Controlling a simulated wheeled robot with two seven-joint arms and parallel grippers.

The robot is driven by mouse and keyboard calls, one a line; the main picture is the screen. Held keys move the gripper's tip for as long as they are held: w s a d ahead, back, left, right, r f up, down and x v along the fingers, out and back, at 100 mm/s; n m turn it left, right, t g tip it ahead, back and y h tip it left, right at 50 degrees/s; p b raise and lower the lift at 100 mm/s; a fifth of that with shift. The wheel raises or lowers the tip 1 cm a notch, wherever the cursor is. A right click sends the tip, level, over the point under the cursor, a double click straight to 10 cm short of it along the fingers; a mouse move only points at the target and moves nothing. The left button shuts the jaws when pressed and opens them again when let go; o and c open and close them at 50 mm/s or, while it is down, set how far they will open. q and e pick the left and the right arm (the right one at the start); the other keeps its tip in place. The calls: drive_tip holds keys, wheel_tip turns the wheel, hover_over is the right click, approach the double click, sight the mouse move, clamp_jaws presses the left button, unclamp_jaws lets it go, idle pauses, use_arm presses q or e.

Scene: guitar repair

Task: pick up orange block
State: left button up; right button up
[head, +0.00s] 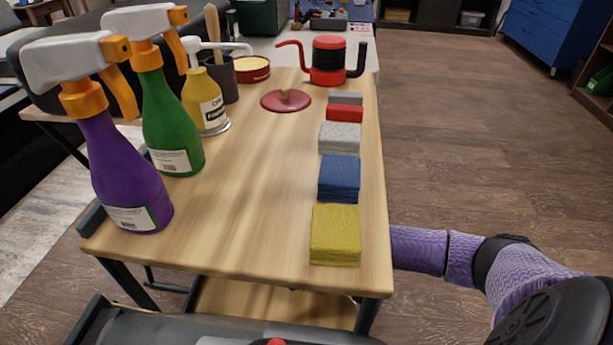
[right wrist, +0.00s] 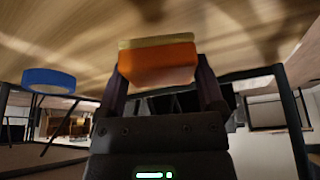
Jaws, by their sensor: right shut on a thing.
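The orange block (right wrist: 157,64) shows in the right wrist view, with a thin yellowish layer along its top edge. My right gripper (right wrist: 159,82) is shut on it, with one dark finger on each side. A wooden surface (right wrist: 225,32) fills the top of that view close to the block; I cannot tell whether they touch. In the head view my right arm reaches in from the right and passes below the tabletop (head: 240,190), which hides the right gripper and the block. My left gripper is not in view.
A blue ring (right wrist: 49,80) is left of the block in the right wrist view. Spray bottles (head: 125,170) stand at the tabletop's left; stacked yellow (head: 336,232), blue (head: 339,178) and grey pads line its right edge. A lower wooden shelf (head: 270,300) lies underneath.

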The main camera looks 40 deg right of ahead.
use_arm(q)
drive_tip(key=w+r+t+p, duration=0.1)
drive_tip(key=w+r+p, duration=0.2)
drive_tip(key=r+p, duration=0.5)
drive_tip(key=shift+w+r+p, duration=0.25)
drive_tip(key=shift+p, duration=0.15)
use_arm(e)
drive_tip(key=s+d, duration=0.2)
drive_tip(key=s, duration=0.6)
drive_tip(key=s+d, duration=0.3)
drive_tip(key=s, duration=0.6)
drive_tip(key=shift+d, duration=0.3)
